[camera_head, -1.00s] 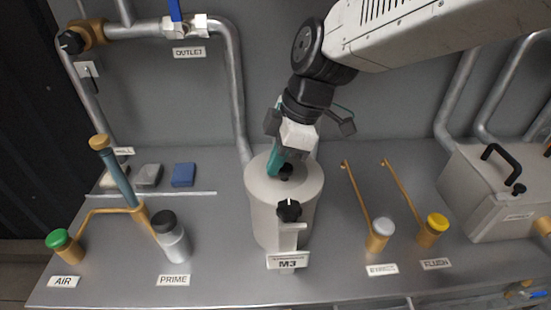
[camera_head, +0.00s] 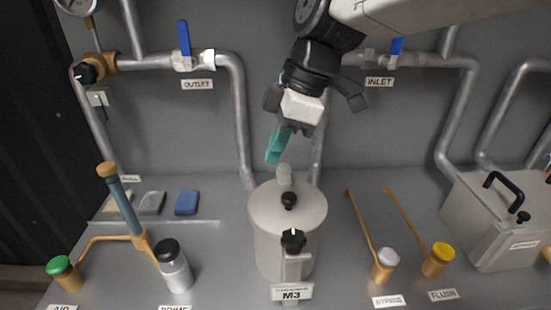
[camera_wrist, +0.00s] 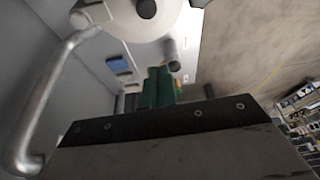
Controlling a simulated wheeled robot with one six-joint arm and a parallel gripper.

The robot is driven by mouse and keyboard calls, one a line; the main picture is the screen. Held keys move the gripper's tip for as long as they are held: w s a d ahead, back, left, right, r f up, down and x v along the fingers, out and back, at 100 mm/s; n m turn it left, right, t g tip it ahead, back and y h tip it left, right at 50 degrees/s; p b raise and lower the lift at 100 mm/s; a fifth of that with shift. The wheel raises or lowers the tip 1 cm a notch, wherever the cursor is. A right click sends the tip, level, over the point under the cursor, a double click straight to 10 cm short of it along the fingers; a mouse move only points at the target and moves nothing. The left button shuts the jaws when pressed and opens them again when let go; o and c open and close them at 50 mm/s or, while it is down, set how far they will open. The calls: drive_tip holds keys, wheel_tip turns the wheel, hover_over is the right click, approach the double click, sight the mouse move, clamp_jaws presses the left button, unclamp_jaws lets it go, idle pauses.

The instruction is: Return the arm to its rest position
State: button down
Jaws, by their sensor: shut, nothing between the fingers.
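My gripper (camera_head: 274,158) has teal fingers and hangs above and slightly behind the grey cylinder marked M3 (camera_head: 265,222) in the head view. The fingers are together with nothing between them, and they are apart from the cylinder's lid. In the wrist view the teal fingers (camera_wrist: 159,75) sit side by side, pointing toward the blurred cylinder (camera_wrist: 150,20) at the top. My arm reaches in from the upper right of the head view.
Outlet pipe (camera_head: 235,110) and inlet pipe (camera_head: 465,95) run along the back wall. Around the cylinder stand the prime valve (camera_head: 175,272), bypass valve (camera_head: 383,268), flush valve (camera_head: 436,262) and a metal box (camera_head: 488,225). The air above the counter's front is free.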

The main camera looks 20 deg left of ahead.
drive_tip(key=s+d+f+m+t+h, duration=0.1)
drive_tip(key=s+d+m, duration=0.3)
drive_tip(key=d, duration=0.9)
drive_tip(key=s+d+f+m+t+h, duration=0.1)
drive_tip(key=s+d+m, duration=0.3)
drive_tip(key=d+m, duration=0.7)
drive_tip(key=s+d+f+m+t+h, duration=0.1)
drive_tip(key=s+d+f+m, duration=0.2)
drive_tip(key=d+m, duration=0.5)
drive_tip(key=shift+s+d+h, duration=0.3)
drive_tip(key=shift+s+d, duration=0.2)
drive_tip(key=shift+d, duration=4.05)
